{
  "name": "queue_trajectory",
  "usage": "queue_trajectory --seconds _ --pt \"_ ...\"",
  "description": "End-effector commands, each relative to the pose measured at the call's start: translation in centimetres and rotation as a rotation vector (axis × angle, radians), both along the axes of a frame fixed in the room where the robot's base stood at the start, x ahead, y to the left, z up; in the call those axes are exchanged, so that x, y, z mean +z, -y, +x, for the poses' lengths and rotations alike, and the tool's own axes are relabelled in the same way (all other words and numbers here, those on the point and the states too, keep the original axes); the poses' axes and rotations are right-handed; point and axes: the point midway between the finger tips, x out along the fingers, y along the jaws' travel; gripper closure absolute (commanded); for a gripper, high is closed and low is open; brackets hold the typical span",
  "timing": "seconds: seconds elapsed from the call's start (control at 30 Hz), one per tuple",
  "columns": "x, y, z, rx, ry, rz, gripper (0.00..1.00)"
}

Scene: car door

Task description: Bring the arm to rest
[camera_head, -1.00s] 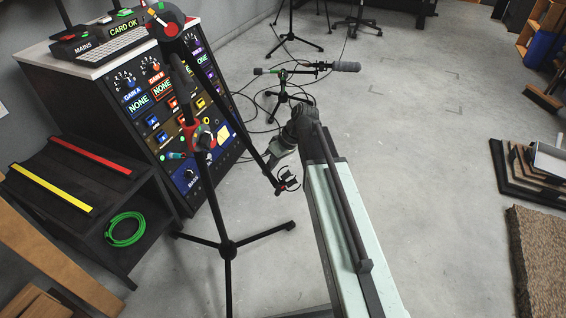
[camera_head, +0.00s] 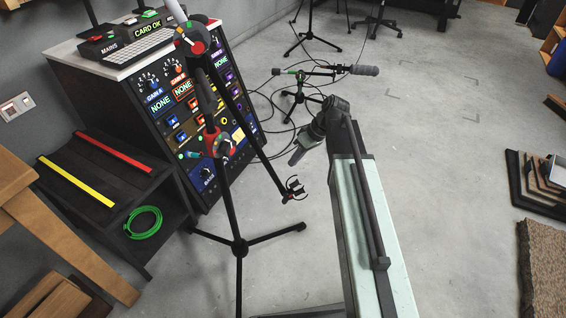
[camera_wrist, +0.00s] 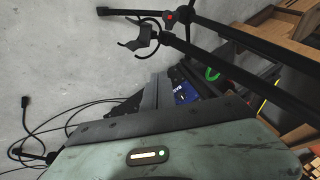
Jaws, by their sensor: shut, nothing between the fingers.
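My arm (camera_head: 372,215) reaches up from the lower right of the head view, a pale green link with a dark elbow at its far end. Past the elbow, my gripper (camera_head: 295,158) hangs down to the left over the grey floor. In the wrist view, my gripper (camera_wrist: 157,90) shows as dark fingers beyond the scuffed pale green wrist housing. The fingers are shut and empty. They point toward the stand and the panel cabinet, and appear clear of both.
A black boom stand (camera_head: 240,247) with a ring clip (camera_head: 294,188) stands left of my gripper. Behind it is a cabinet with lit panels (camera_head: 190,105). A low microphone stand (camera_head: 300,98) trails cables. A green cable coil (camera_head: 143,222) lies at left.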

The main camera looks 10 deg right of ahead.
Motion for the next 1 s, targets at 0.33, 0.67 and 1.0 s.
queue_trajectory --seconds 0.33,0.67,1.0 --pt "4.0 2.6 0.0 0.001 -0.001 0.000 1.00" --pt "3.8 2.5 0.0 0.002 0.000 0.000 1.00" --pt "2.8 -2.0 -8.8 -0.100 -0.108 -0.258 1.00"
